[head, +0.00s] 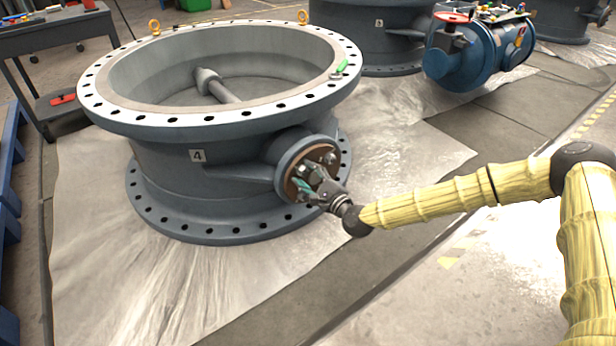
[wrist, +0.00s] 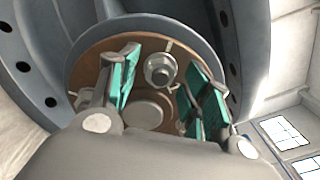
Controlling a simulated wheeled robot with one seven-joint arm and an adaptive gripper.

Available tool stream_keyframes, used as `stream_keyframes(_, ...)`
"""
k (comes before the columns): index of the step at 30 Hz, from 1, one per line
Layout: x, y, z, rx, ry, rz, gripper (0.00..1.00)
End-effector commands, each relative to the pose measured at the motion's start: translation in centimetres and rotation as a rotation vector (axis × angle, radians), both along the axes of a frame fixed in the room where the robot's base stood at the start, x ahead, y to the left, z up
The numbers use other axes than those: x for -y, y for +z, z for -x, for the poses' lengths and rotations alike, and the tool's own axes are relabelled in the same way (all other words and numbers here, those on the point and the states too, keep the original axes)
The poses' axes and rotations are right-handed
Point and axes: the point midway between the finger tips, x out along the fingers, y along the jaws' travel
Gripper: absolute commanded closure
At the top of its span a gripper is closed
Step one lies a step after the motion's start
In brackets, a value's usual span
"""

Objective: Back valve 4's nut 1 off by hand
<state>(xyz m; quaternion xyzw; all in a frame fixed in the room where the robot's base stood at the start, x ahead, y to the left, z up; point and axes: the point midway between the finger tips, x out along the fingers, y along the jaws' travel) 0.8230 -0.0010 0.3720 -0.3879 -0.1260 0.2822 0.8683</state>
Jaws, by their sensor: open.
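Valve 4 (head: 197,156) is a large grey flanged ring body standing on a pale sheet, with its number plate on the side. Its round side flange has a brown face (head: 313,165) carrying studs and nuts. In the wrist view a nut on a stud (wrist: 160,69) sits on the brown face (wrist: 100,59), between and beyond my fingers; I cannot tell which number it is. My gripper (head: 316,181) is at this face. In the wrist view my gripper (wrist: 160,90) is open, its green-padded fingers apart on either side of the nut, with nothing visibly held.
A green-handled tool (head: 342,68) lies on valve 4's top rim. A blue actuator with a red handwheel (head: 451,18) stands behind to the right. A tool cart (head: 60,40) is at the left. Open floor lies in front of the valve.

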Motion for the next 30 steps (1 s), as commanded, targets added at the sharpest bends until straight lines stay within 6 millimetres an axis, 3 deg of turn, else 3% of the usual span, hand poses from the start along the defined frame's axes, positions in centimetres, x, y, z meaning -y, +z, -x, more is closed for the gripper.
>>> stream_keyframes(2,0.01,0.01,0.00,0.000,0.000,0.000,0.55)
stream_keyframes(9,0.03,0.01,0.00,0.000,0.000,0.000,0.97)
stream_keyframes(20,-0.02,0.15,0.02,0.026,0.001,0.034,0.97)
stream_keyframes(30,-0.04,0.35,-0.01,0.160,0.001,0.220,0.97)
